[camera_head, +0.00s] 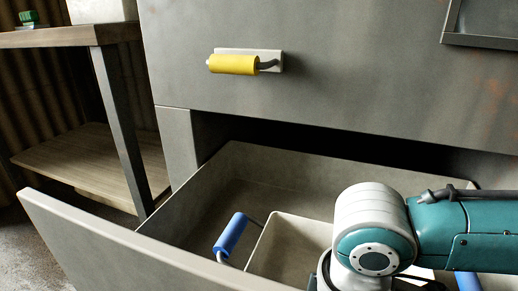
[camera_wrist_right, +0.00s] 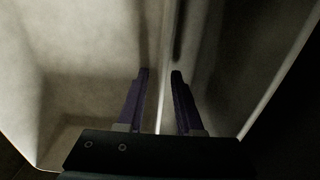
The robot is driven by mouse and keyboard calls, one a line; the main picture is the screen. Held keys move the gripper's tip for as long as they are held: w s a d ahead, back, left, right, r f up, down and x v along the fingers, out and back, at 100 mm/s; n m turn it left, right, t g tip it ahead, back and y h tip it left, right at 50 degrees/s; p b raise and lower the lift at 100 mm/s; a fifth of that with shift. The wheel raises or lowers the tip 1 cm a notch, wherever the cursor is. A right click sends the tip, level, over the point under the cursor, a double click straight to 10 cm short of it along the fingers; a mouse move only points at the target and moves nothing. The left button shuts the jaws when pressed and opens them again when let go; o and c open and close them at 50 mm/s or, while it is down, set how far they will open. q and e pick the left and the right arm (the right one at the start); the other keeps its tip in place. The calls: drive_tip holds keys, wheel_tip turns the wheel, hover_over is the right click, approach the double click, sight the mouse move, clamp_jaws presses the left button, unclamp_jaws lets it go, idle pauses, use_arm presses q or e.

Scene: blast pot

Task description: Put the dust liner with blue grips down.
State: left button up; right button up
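The dust liner (camera_head: 290,245) is a pale beige open box. It sits low inside the open drawer, its right part hidden behind my right arm. One blue grip (camera_head: 230,235) stands at its left side; another blue grip (camera_head: 467,281) shows partly below my arm. In the right wrist view my right gripper (camera_wrist_right: 160,72) has its dark fingers apart, on either side of a thin pale wall edge (camera_wrist_right: 160,112). I see a gap beside the edge. I cannot tell surely whether this wall is the liner's. My left gripper is not in view.
The drawer (camera_head: 110,250) is pulled out of the grey cabinet (camera_head: 350,70). A yellow handle (camera_head: 234,64) is on the closed front above. A wooden-topped shelf (camera_head: 60,37) stands at the left. Free drawer floor shows left of the liner.

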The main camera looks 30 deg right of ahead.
wheel_tip(320, 180, up, 11)
drive_tip(key=p, duration=0.6)
drive_tip(key=shift+r+p, duration=0.15)
drive_tip(key=shift+p, duration=0.25)
drive_tip(key=shift+r, duration=0.5)
drive_tip(key=shift+r, duration=0.1)
